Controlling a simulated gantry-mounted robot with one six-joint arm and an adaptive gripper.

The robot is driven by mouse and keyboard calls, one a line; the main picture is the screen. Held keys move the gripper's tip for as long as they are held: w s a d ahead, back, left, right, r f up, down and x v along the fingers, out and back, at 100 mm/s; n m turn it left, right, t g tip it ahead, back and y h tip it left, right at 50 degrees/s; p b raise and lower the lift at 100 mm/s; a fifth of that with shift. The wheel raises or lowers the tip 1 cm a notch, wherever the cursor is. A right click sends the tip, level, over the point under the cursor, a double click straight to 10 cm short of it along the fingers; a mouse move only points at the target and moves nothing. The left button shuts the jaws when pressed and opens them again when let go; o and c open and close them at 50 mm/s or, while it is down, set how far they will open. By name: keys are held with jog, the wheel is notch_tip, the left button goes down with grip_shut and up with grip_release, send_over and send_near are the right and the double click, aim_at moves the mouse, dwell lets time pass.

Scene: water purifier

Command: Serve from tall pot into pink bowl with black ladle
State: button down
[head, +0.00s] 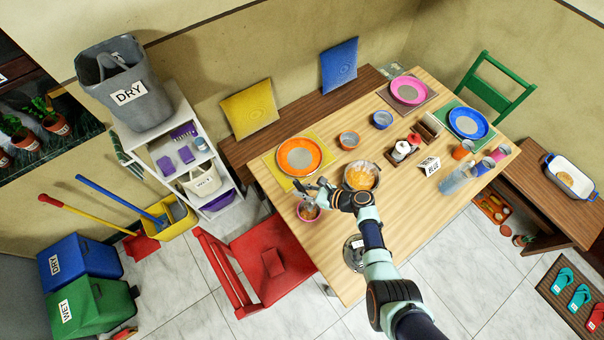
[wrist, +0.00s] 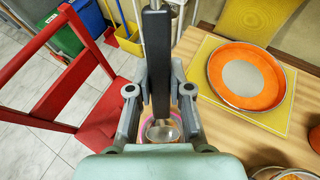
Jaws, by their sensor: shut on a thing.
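My gripper (head: 325,190) is shut on the handle of the black ladle (wrist: 157,60), which stands roughly upright between the fingers in the wrist view. The ladle's metal scoop (wrist: 160,131) is at the pink bowl (head: 300,215), with the bowl's pink rim showing around it. I cannot tell whether the scoop touches the bowl or hangs just above it. The pink bowl sits near the table's left front edge. The tall pot (head: 376,183), silver with orange food (head: 359,177) inside, stands to the right of my gripper, partly hidden by my arm.
An orange plate (head: 299,156) lies on a yellow mat (head: 272,165) behind the pink bowl. Small orange (head: 349,140) and blue (head: 382,119) bowls stand farther back. A red chair (head: 270,262) is beside the table's left front edge. Bare wood (head: 420,210) lies right of the pot.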

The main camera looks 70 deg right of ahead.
aim_at(300, 186)
jog(key=shift+w+r+g+p, duration=0.4)
jog(key=shift+w+g+p, duration=0.35)
jog(key=shift+p, duration=0.6)
jog(key=shift+w+r+g+p, duration=0.4)
jog(key=shift+w+g+p, duration=0.3)
jog(key=shift+p, duration=0.6)
jog(key=w+g+p, duration=0.2)
jog(key=w+g, duration=0.2)
jog(key=g, duration=0.1)
jog(key=shift+w+d+r+p, duration=0.2)
jog(key=shift+r+p, duration=0.1)
jog(key=shift+p, duration=0.1)
